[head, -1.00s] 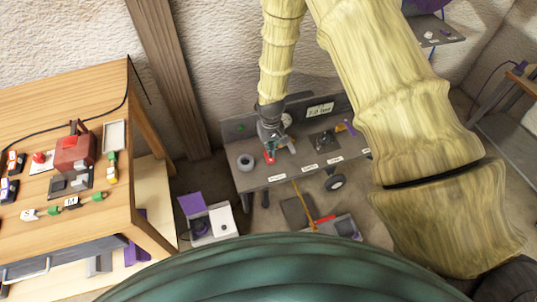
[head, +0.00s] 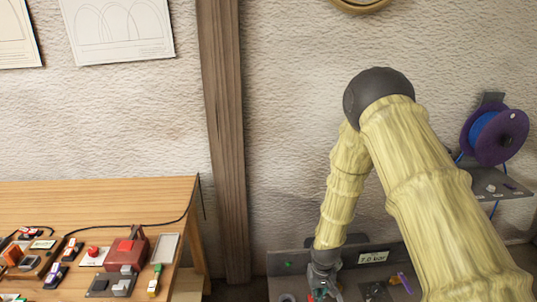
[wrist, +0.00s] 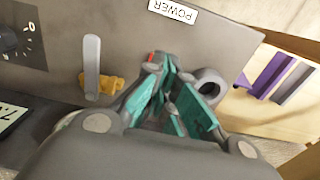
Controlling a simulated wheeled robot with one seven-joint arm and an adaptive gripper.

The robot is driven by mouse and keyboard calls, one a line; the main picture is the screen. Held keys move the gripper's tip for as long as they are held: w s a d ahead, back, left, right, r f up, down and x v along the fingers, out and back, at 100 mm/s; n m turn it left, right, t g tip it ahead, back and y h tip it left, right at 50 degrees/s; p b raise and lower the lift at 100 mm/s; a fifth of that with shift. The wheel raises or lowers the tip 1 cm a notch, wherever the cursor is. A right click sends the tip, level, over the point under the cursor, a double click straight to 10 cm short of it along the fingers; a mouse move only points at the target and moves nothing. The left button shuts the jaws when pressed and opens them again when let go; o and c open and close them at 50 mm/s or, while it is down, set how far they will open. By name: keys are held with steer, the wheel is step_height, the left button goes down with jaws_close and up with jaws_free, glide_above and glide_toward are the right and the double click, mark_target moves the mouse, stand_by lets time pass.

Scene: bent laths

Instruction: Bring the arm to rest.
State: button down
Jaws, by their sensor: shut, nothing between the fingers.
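My arm comes in from the right in the head view and bends down over a grey bench (head: 285,264) against the wall. My gripper (head: 322,294) is low at the bottom edge of that view, over the bench, and partly cut off. In the wrist view my gripper (wrist: 172,80) shows teal-padded fingers, shut with nothing held. Close by in the wrist view are a grey lever (wrist: 92,65) with an orange base and a grey ring (wrist: 211,85). I cannot tell whether the fingertips touch the bench.
A label reading POWER (wrist: 173,12) and a dial (wrist: 12,40) are on the grey surface. A purple piece (wrist: 266,76) lies to the right. In the head view a wooden table (head: 100,205) with small parts stands left, and a purple spool (head: 495,135) hangs right.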

steer(key=s+d+f, duration=0.1)
steer(key=s+f, duration=0.1)
steer(key=s, duration=0.9)
steer(key=s+d+f, duration=0.1)
steer(key=s+f, duration=0.1)
steer(key=s, duration=1)
steer(key=s+d+f, duration=0.1)
steer(key=s+f, duration=0.1)
steer(key=s, duration=1)
steer(key=shift+f+m, duration=0.25)
steer(key=shift+m, duration=0.15)
